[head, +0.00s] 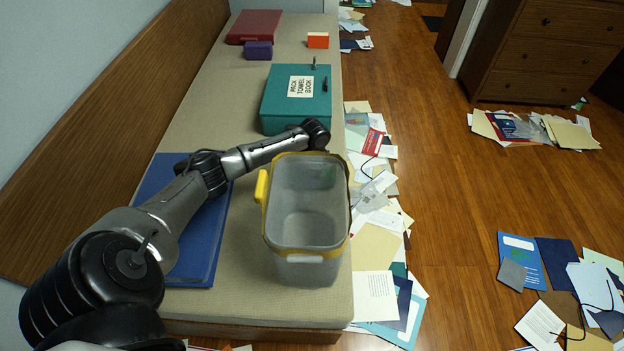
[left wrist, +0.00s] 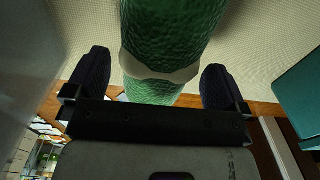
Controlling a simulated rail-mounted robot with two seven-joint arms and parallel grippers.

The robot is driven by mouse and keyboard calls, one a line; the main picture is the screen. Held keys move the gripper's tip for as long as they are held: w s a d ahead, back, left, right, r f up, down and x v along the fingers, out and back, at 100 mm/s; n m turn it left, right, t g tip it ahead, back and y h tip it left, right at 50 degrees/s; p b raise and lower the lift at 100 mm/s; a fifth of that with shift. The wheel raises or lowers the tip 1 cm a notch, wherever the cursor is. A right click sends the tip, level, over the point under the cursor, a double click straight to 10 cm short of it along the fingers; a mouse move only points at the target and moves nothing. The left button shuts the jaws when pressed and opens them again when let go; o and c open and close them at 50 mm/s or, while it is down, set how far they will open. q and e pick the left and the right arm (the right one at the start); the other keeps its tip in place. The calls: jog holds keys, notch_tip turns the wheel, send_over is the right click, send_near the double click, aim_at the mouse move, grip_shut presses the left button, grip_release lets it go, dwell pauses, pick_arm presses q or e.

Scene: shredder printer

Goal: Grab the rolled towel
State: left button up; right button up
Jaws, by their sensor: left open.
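The rolled towel (left wrist: 172,28) is green and textured, with a pale band around it, in the left wrist view. It lies on the beige surface between the two dark fingers of my left gripper (left wrist: 155,70). The gripper is open, with a finger on either side of the roll, and I cannot tell whether they touch it. In the head view my left arm reaches across to behind the grey bin (head: 308,205); the towel and the fingers are hidden there. My right gripper is not in view.
The bin has a yellow rim and handle. A teal box (head: 296,98) labelled "PACK TOWEL BOOK" stands beyond my wrist. A blue folder (head: 205,250) lies under my arm. Purple (head: 258,50), orange (head: 318,40) and red (head: 255,27) items lie farther back. Papers (head: 375,245) litter the floor.

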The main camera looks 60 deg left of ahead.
pick_arm(q)
notch_tip(320, 180, down, 3)
jog(key=shift+f+b, duration=0.2)
jog(key=shift+b, duration=0.75)
jog(key=shift+c, duration=0.8)
jog(key=c, duration=0.7)
jog(key=shift+r, duration=0.1)
jog(key=shift+c, duration=0.2)
